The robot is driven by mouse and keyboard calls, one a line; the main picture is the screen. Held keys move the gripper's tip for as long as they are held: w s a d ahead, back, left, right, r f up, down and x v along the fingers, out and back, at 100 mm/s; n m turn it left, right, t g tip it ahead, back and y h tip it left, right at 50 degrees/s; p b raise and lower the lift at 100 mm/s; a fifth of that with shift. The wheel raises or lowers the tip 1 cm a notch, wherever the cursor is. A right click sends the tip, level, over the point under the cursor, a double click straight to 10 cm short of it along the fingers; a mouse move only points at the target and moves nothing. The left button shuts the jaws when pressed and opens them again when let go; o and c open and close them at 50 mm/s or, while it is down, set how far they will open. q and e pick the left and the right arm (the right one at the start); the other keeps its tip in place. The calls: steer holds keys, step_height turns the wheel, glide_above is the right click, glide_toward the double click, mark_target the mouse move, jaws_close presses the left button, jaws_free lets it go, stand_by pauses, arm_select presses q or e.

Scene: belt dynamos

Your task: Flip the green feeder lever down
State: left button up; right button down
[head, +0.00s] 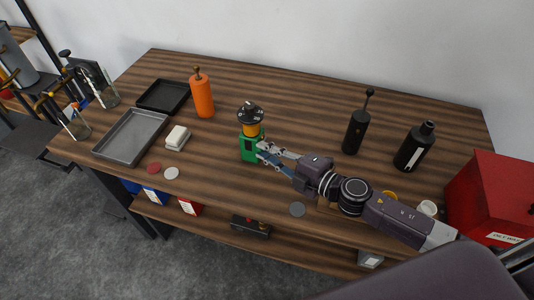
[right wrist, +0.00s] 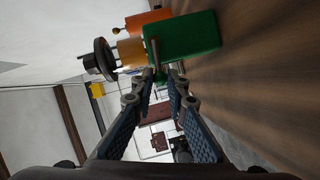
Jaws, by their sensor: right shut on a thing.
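The feeder has a green base (head: 250,150), a yellow middle and a black round top (head: 250,114), and stands upright near the middle of the table. In the right wrist view its green block (right wrist: 185,37) appears sideways just beyond my fingertips. A thin lever (right wrist: 155,52) runs along the block's side to the fingertips. My right gripper (head: 263,150) reaches in from the right at the base. In the right wrist view the gripper (right wrist: 162,76) is shut on the lever's end, which the fingers partly hide. My left gripper is not in view.
An orange bottle (head: 202,96) stands behind and left. Trays (head: 130,137) and a white block (head: 178,137) lie left. Black bottles (head: 355,132) and a red box (head: 497,200) stand right. The table behind the feeder is clear.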

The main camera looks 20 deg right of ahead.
stand_by(0.3)
steer(key=c, duration=1.9)
jaws_free()
steer(key=shift+a, duration=0.1)
steer(key=shift+r, duration=5)
steer(key=shift+o, duration=0.3)
